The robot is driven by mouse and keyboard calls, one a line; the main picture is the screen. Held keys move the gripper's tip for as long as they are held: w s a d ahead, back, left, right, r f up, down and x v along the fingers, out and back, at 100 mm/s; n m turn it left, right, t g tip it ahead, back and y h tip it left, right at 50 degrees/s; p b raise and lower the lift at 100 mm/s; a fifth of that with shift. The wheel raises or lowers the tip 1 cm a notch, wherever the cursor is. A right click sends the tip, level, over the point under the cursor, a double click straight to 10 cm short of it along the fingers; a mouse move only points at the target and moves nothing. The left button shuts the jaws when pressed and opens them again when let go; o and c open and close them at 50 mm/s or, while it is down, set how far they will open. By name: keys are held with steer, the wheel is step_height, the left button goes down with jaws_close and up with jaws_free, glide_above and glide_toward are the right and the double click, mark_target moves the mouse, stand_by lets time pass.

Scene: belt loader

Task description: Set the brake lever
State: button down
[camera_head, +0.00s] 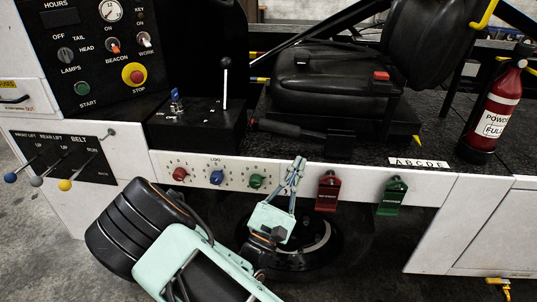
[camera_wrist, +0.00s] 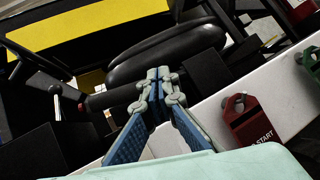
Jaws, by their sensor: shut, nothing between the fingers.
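The brake lever (camera_head: 278,127) appears to be the black handle beside the seat, with no readable label. It lies nearly level, running from a black box on the right to a reddish tip on the left. It also shows in the wrist view (camera_wrist: 112,98), partly hidden behind my fingers. My gripper (camera_head: 299,163) is shut and empty, fingers pointing up, in front of the white panel and below the box. In the wrist view my gripper (camera_wrist: 158,75) overlaps the lever's right end; I cannot tell any contact.
A black seat (camera_head: 335,77) stands behind the lever. A red tag (camera_head: 328,192) and a green tag (camera_head: 391,195) hang right of my gripper. Coloured knobs (camera_head: 217,177) sit to its left. A black console with an upright lever (camera_head: 225,85) stands farther left. A fire extinguisher (camera_head: 496,105) stands far right.

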mark_target(300, 132)
steer(key=a+f+n+t+y, duration=0.2)
steer(key=a+f+n+y, duration=0.3)
steer(key=a+y, duration=0.2)
steer(key=shift+w+a+f+b, duration=0.2)
steer(key=shift+w+a+b, duration=0.1)
steer(key=shift+b, duration=0.15)
steer(key=b+x, duration=0.2)
steer(key=x, duration=0.8)
steer(key=shift+r, duration=0.15)
